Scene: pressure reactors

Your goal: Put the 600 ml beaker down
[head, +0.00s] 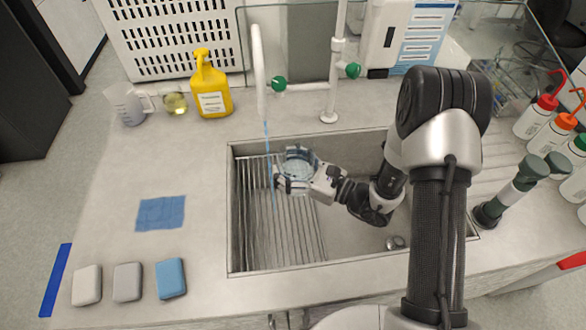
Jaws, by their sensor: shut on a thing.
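The beaker (299,160) is clear glass and is held over the sink (240,262). My gripper (283,182) is shut on the beaker's near side. The beaker hangs above the ribbed rack (275,235) in the left part of the sink. A thin blue stream (267,140) runs down from the white tap (259,75) just left of the beaker. I cannot tell whether the stream enters the beaker or what the beaker contains. My arm comes in from the right and hides part of the sink.
A grey-white jug (127,104), a small yellow-filled flask (175,103) and a yellow bottle (210,90) stand at the back left. A blue cloth (161,213) and several sponges (128,282) lie on the left counter. Wash bottles (537,115) stand at right. The left counter has free room.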

